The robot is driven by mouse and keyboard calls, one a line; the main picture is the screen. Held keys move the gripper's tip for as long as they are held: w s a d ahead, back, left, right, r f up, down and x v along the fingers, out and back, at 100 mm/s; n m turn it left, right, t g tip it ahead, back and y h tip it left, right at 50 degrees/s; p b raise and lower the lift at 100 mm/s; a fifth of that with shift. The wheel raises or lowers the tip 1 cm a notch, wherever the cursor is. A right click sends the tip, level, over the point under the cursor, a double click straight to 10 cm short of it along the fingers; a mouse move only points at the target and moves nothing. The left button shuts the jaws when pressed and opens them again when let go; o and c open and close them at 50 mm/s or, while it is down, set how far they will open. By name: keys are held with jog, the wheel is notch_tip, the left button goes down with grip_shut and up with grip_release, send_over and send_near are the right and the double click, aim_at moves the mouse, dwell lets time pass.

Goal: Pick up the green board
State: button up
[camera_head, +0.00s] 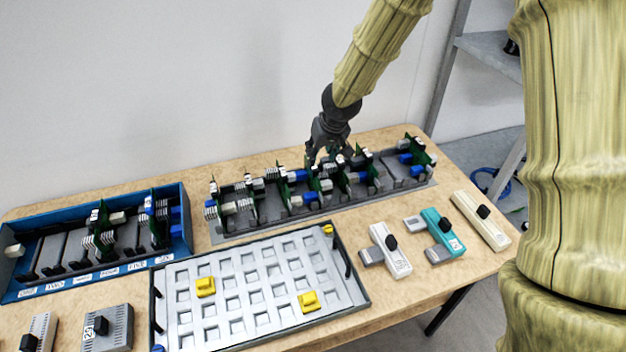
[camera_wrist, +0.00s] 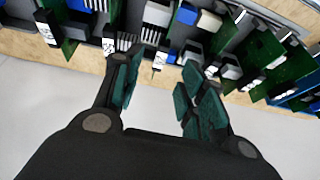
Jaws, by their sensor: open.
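Several green boards (camera_head: 283,188) stand upright in a long grey rack (camera_head: 262,228) at the back of the table. They carry blue, white and grey connector blocks, and I cannot tell which one the task means. My gripper (camera_head: 322,156) is over the rack's rear side, right of its middle, pointing down, and hides part of the boards there. In the wrist view my gripper (camera_wrist: 160,78) is open, its two dark-green padded fingers apart. A row of boards lies beyond the fingertips, with one green board (camera_wrist: 68,42) at left and another (camera_wrist: 262,62) at right. No board is clearly held.
A blue rack (camera_head: 187,222) with more boards stands at the left. Several white, teal and grey modules (camera_head: 442,233) lie at the right and front left. A wall is behind.

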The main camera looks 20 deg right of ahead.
aim_at(315, 168)
jog(key=x, duration=0.4)
jog(key=shift+w, duration=0.35)
jog(key=shift+s+a+f+p, duration=0.15)
jog(key=shift+s+f+p, duration=0.1)
jog(key=shift+s+p, duration=0.15)
jog(key=shift+f, duration=0.35)
jog(key=x, duration=0.3)
jog(key=shift+w+f+p, duration=0.15)
jog(key=shift+w+p, duration=0.2)
jog(key=shift+s, duration=0.2)
jog(key=shift+w, duration=0.15)
jog(key=c, duration=0.3)
grip_shut()
